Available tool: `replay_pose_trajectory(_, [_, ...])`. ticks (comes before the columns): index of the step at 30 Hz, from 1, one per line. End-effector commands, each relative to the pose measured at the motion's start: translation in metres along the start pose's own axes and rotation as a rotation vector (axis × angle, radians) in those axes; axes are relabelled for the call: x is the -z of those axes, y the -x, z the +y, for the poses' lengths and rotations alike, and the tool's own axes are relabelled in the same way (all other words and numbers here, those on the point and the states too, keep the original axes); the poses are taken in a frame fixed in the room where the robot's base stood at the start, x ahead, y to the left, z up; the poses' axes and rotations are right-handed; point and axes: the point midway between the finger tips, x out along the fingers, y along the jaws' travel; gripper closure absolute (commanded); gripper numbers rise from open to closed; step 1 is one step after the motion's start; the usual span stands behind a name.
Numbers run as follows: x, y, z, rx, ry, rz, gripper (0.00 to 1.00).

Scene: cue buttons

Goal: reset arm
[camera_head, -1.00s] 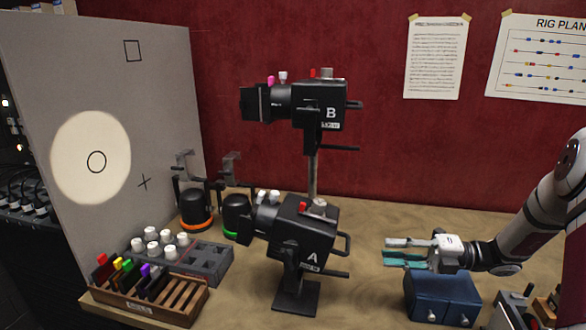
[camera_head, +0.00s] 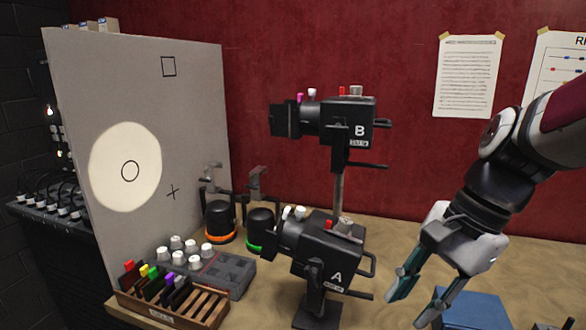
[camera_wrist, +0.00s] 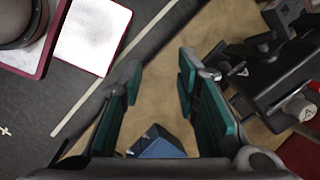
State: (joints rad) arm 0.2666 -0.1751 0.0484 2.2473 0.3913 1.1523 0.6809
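My gripper (camera_head: 415,298) is at the right in the head view, pointing down and to the left, above the table and beside a blue box (camera_head: 474,310). Its two teal-padded fingers are spread apart with nothing between them. In the wrist view the open gripper (camera_wrist: 157,95) shows both fingers, and the blue box (camera_wrist: 160,148) lies beyond and below the gap. Lamp A (camera_head: 325,250) stands left of my gripper, apart from it. Lamp B (camera_head: 345,120) sits higher on a post behind lamp A.
A grey board (camera_head: 100,90) with a lit circle stands at the left. A wooden rack (camera_head: 165,308) of coloured slides, a grey tray (camera_head: 232,272) and two dark canisters, one an orange-banded canister (camera_head: 220,220), stand before it. Sandy table surface (camera_head: 400,245) is bare right of lamp A.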

Motion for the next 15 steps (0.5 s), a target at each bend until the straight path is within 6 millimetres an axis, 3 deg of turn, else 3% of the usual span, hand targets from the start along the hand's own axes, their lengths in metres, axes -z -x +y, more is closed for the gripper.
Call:
replay_pose_trajectory(9, [-0.025, 0.031, 0.043, -0.01, 0.705, 0.368, 0.71])
replay_pose_trajectory(15, [-0.03, 0.044, 0.059, -0.044, 1.017, 0.539, 0.71])
